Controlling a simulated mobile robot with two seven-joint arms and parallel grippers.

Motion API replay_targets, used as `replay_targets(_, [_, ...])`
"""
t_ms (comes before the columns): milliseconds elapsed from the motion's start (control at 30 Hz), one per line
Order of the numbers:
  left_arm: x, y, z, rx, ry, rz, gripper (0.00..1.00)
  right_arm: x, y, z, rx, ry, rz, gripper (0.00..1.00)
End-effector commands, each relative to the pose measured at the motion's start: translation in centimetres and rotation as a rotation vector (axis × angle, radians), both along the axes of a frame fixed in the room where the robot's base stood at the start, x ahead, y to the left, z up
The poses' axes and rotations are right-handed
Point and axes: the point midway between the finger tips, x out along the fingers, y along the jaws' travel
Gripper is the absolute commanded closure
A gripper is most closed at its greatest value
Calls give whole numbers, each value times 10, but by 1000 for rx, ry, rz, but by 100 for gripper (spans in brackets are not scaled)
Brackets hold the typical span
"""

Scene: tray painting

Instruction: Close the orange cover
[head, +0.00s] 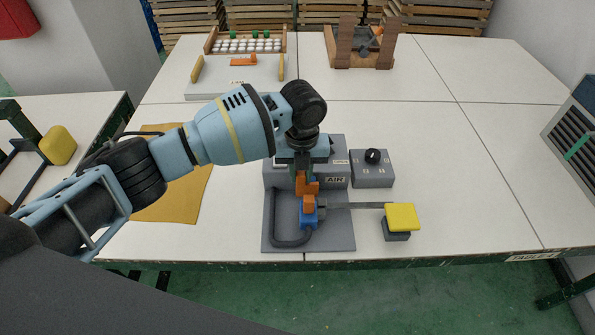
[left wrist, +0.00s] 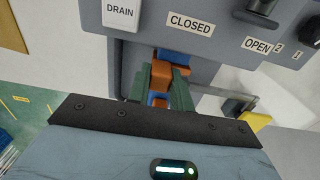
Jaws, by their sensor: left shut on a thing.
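The orange cover (head: 308,187) sits in front of a grey panel box, above a blue part (head: 308,219) on a grey base plate (head: 344,244). My left gripper (head: 302,172) comes down over it from above. In the left wrist view the orange cover (left wrist: 161,76) is between the green fingers, which are shut on it. Blue shows just beyond it, and more orange shows nearer the palm. The cover's hinge and exact angle are hidden by my fingers. My right gripper is not in view.
The box carries labels DRAIN (left wrist: 121,11), CLOSED (left wrist: 190,23) and OPEN (left wrist: 257,45). A thin bar runs right to a yellow pad (head: 402,216). A small grey box with a black knob (head: 373,157) stands right.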

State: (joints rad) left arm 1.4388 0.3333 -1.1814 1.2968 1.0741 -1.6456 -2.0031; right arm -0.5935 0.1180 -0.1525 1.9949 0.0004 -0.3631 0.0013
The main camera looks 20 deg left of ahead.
Motion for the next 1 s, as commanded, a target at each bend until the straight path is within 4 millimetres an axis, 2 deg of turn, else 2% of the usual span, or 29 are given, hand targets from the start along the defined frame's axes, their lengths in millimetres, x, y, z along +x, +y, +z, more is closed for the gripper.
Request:
replay_targets(100, [0, -4, 0, -11, -3, -6, 100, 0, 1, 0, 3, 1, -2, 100])
replay_targets(133, [0, -5, 0, -11, -3, -7, 75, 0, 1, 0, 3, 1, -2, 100])
replay_targets(267, [0, -4, 0, -9, -3, -6, 58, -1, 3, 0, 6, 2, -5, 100])
replay_targets(633, [0, -2, 5, -6, -4, -4, 56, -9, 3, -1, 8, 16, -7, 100])
replay_targets(1000, [0, -3, 60, -7, -5, -6, 56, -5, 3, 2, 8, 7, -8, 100])
